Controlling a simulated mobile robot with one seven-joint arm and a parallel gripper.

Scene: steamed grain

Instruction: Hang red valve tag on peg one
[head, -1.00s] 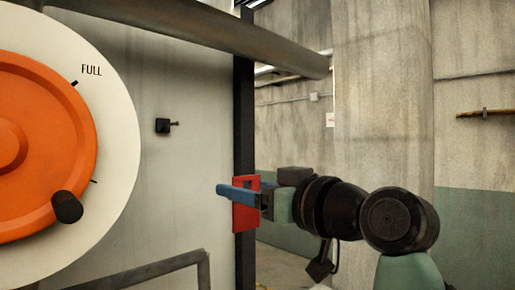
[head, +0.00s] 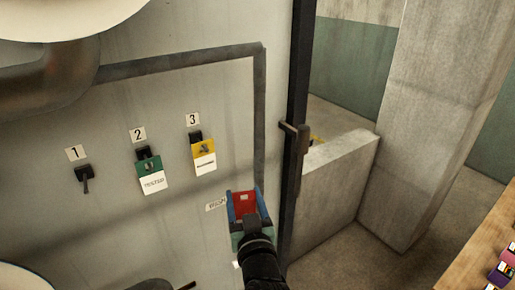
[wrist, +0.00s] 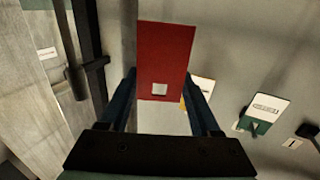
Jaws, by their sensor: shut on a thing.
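My gripper (head: 247,207) is shut on the red valve tag (head: 244,203), low on the panel and to the right of the numbered pegs. In the wrist view the red tag (wrist: 162,60) stands between the blue fingers, with a small pale square near its lower edge. Peg one (head: 85,178), a dark peg under the label 1, is bare and well to the left of my gripper. The gap between the tag and the panel cannot be told.
Peg two bears a green tag (head: 149,169) and peg three a yellow tag (head: 203,153). A grey pipe (head: 258,110) runs above and right of the pegs. A dark door edge with a handle (head: 297,140) is at the right. The panel between peg one and my gripper is otherwise clear below the tags.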

